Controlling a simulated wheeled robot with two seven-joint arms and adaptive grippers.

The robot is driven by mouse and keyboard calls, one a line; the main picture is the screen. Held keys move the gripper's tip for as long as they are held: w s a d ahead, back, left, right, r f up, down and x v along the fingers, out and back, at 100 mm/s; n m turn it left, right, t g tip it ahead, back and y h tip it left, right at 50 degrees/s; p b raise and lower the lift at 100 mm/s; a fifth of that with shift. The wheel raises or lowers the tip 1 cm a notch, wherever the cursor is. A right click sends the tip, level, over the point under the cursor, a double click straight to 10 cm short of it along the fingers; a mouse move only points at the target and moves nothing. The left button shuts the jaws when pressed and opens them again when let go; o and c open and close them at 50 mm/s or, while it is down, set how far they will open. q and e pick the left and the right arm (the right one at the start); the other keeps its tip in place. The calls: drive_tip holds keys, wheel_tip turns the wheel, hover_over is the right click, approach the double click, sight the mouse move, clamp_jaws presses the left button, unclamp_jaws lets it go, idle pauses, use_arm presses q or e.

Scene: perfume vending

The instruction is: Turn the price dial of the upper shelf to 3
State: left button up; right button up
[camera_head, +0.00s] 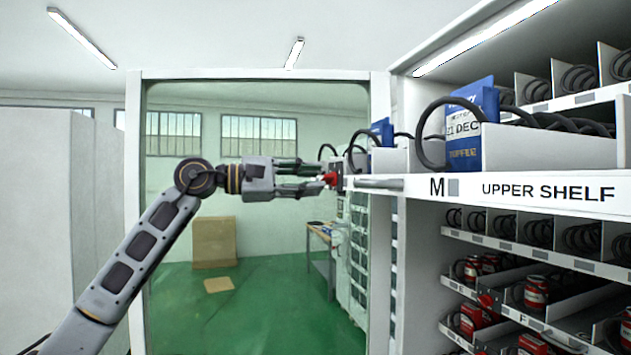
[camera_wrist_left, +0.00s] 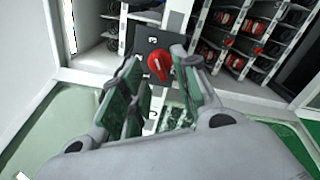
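The price dial is a red knob (camera_head: 331,179) on a small dark panel at the left end of the upper shelf (camera_head: 548,192). In the left wrist view the red knob (camera_wrist_left: 160,66) sits on the dark panel (camera_wrist_left: 150,38), which bears a small light mark too small to read surely. My left gripper (camera_head: 318,179) is level with the knob, its fingers pointing right at it. In the left wrist view the two fingers (camera_wrist_left: 157,78) are apart, with the knob showing between their tips. I cannot tell whether they touch it. My right gripper is out of view.
A blue and white box (camera_head: 470,130) stands on the upper shelf in front of dark coils. Lower shelves hold red cans (camera_head: 537,292). A white frame post (camera_head: 135,200) stands behind my left arm. A cardboard box (camera_head: 214,241) is on the green floor far back.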

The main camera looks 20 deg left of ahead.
use_arm(q)
drive_tip(key=v, duration=1)
drive_tip(key=shift+s, duration=0.1)
idle(0.4)
